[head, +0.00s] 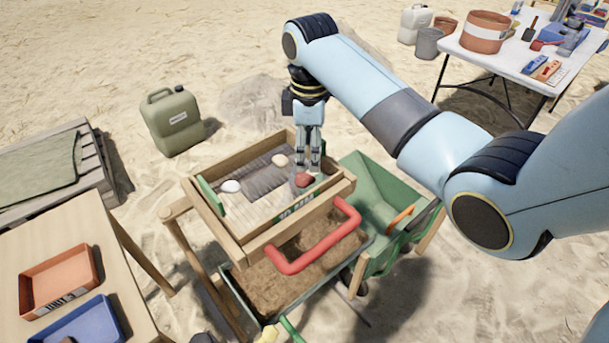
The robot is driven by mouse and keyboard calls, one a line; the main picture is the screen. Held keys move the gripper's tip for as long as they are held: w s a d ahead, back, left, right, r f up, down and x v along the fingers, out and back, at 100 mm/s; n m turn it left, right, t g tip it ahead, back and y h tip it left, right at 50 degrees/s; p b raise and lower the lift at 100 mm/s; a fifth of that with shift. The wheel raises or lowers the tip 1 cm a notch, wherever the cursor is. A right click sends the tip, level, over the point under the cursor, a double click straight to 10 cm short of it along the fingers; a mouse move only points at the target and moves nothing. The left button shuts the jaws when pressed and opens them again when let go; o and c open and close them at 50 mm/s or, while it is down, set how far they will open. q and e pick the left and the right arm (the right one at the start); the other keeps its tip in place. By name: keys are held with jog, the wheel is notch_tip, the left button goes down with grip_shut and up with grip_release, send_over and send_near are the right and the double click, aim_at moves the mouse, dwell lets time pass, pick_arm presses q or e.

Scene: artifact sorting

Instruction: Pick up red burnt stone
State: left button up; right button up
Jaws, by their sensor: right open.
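The red burnt stone (304,180) lies in the wooden sieve box (247,240), towards its right side. My right gripper (309,168) points straight down over the sieve, with its fingertips just above or beside the red stone. Its jaws are open, and whether the fingers touch the stone I cannot tell. A white stone (231,186) and a beige stone (279,160) lie in the same sieve, apart from the red one. My left gripper does not show.
A red handle (312,243) sticks out from the sieve's front. A green wheelbarrow (372,200) stands on its right. An orange tray (58,280) and a blue tray (85,325) sit on a table at the lower left. A green jerrycan (172,122) stands behind.

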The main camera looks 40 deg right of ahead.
aim_at(305, 176)
jog(key=shift+n, duration=0.4)
jog(key=f, duration=0.3)
jog(key=w+f, duration=0.1)
jog(key=f, duration=0.5)
jog(key=shift+w+d+f, duration=0.1)
jog(key=shift+w+f, duration=0.05)
jog(key=shift+w, duration=0.15)
jog(key=c, duration=1.2)
jog(key=shift+r, duration=0.2)
